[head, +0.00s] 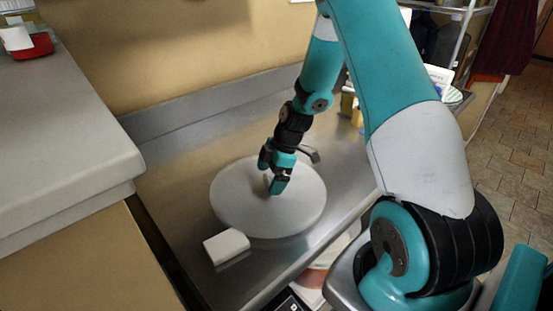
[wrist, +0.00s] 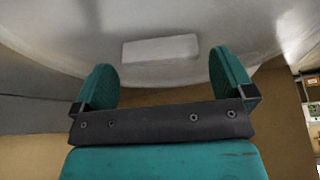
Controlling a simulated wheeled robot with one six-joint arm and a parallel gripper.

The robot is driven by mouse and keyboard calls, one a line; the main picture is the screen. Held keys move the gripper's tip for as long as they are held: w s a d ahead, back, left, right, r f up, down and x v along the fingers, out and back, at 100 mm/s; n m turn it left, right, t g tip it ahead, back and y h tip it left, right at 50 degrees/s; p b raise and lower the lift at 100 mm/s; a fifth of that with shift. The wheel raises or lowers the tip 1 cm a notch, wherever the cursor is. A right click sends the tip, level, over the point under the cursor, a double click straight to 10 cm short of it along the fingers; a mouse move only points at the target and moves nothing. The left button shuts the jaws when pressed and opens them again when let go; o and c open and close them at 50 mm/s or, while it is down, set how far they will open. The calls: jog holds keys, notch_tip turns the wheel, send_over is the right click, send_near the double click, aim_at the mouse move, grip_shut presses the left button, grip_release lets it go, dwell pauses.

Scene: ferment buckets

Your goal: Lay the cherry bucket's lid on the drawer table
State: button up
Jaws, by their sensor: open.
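A round pale grey-white lid (head: 238,200) lies flat on the steel table (head: 185,180) in the head view. My gripper (head: 271,177) is over the middle of the lid, pointing down, with its fingers apart. In the wrist view the lid (wrist: 70,48) fills the upper part. A pale rectangular handle (wrist: 160,49) on it shows between and beyond my two open teal fingers (wrist: 162,82). I cannot tell whether a finger touches the handle. No label on the lid is readable.
A white block (head: 226,246) lies beside the lid near the table's front edge. A dark handled object (head: 309,154) lies just behind the lid. A grey counter (head: 60,140) stands higher at left. A container with reddish contents (head: 315,276) shows below the table's front edge.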

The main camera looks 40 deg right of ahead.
jog(key=b+v, duration=0.3)
jog(key=v, duration=0.8)
jog(key=s+a+r+m, duration=0.25)
jog(key=a+r, duration=0.45)
jog(key=a, duration=0.4)
jog(key=s+a+r+m, duration=0.2)
jog(key=s+a, duration=0.5)
jog(key=s, duration=0.2)
jog(key=s+a+r+m+g, duration=0.1)
jog(key=s+a+r+m, duration=0.1)
jog(key=s+a, duration=0.6)
jog(key=shift+s+a+r+g, duration=0.15)
jog(key=shift+s+a+g, duration=0.15)
jog(key=shift+s, duration=0.25)
